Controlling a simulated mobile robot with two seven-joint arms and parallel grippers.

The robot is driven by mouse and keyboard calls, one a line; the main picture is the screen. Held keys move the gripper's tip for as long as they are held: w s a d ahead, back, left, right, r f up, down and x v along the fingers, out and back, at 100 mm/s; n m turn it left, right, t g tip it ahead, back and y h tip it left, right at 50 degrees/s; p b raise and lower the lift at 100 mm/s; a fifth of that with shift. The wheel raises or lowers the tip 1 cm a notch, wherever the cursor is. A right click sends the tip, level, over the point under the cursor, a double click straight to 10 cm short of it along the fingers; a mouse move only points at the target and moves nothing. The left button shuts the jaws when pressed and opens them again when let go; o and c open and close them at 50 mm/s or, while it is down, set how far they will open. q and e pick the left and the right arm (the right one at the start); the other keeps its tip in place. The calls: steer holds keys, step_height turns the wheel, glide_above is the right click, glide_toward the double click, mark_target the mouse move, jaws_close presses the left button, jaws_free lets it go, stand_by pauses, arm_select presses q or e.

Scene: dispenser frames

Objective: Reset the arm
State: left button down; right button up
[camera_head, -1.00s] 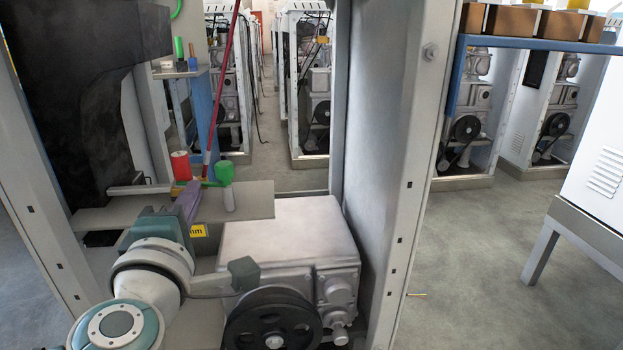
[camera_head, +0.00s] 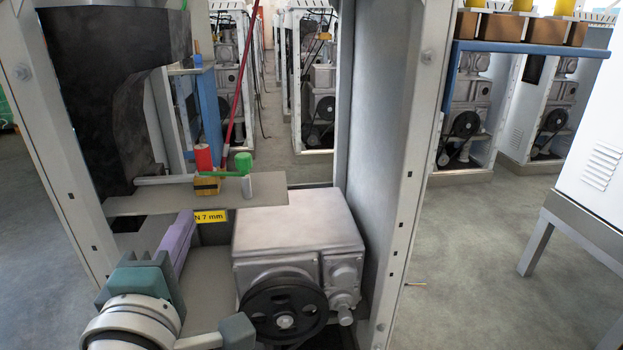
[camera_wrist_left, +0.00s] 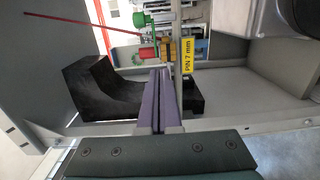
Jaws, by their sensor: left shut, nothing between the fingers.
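My left arm comes in at the lower left of the head view. My left gripper (camera_head: 184,216) has purple fingers that lie together, shut and empty. It is in front of and below the grey shelf plate (camera_head: 130,206) inside the dispenser frame. In the left wrist view the shut fingers (camera_wrist_left: 161,72) point toward the shelf edge and its yellow "PIN 7 mm" label (camera_wrist_left: 187,57). The label also shows in the head view (camera_head: 211,216). My right gripper is in neither view.
On the plate are a yellow-brown block (camera_head: 206,186), a red cylinder (camera_head: 203,157) and a green-topped grey pin (camera_head: 247,184). A grey pump (camera_head: 295,235) with a black pulley stands right of my gripper. Frame posts (camera_head: 412,170) stand at both sides. Open floor lies right.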

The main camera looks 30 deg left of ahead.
arm_select(q)
steer(key=s+d+r+m+g+h+p, duration=0.3)
steer(key=d+r+m+h+p, duration=1.2)
steer(key=d+r+m+p, duration=0.5)
steer(key=s+a+r+m+g+y+p, duration=0.55)
steer(key=s+a+g+p, duration=0.25)
steer(key=s+p, duration=0.3)
step_height(320, 180, up, 37)
steer(key=s+p, duration=0.1)
steer(key=p, duration=3.5)
steer(key=shift+s+a+f+m, duration=0.2)
steer(key=shift+a+m, duration=0.1)
steer(key=shift+m, duration=0.15)
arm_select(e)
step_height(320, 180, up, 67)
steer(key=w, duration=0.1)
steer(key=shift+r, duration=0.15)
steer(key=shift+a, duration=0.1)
